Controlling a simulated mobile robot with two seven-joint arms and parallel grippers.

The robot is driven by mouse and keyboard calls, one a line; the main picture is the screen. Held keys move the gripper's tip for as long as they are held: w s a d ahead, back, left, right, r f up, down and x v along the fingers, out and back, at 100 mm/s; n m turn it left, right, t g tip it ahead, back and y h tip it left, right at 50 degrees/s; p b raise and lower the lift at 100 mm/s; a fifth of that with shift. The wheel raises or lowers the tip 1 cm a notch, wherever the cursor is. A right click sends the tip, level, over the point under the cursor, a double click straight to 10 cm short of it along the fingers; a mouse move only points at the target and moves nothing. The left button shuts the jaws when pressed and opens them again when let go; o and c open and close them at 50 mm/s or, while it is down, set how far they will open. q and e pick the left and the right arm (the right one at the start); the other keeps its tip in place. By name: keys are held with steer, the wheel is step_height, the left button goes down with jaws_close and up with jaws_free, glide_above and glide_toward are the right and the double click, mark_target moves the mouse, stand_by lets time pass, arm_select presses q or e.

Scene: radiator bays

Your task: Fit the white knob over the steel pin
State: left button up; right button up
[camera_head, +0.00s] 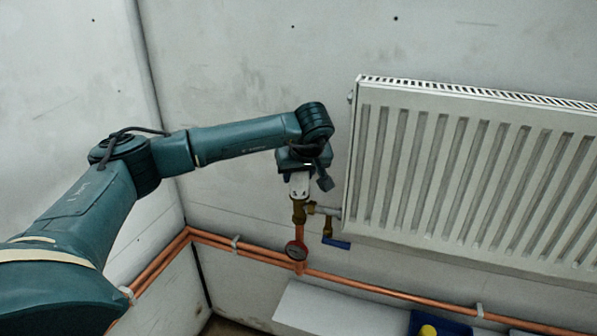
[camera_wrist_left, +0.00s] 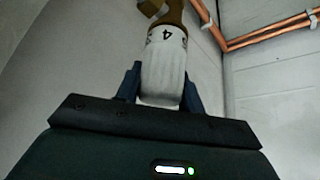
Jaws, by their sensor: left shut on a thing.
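The white knob (camera_head: 299,187) has dark marks and sits between the fingers of my left gripper (camera_head: 298,176). In the left wrist view, the knob (camera_wrist_left: 165,72) shows a "4" near its far end, and the left gripper's dark fingers (camera_wrist_left: 163,88) close on both sides of it. The knob's far end is at or very close to the brass valve (camera_head: 299,213), roughly in line with it. The brass also shows past the knob in the wrist view (camera_wrist_left: 170,12). The steel pin is hidden. I cannot tell whether the knob is around it. My right gripper is out of view.
A white radiator (camera_head: 465,185) hangs right of the valve. A red-rimmed gauge (camera_head: 296,250) and a blue-handled valve (camera_head: 336,243) sit below. Copper pipes (camera_head: 385,290) run along the wall. A pale ledge (camera_head: 335,312) holds a blue tray (camera_head: 458,328) with a yellow thing.

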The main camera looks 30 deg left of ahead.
arm_select(q)
steer(key=o, duration=1.6)
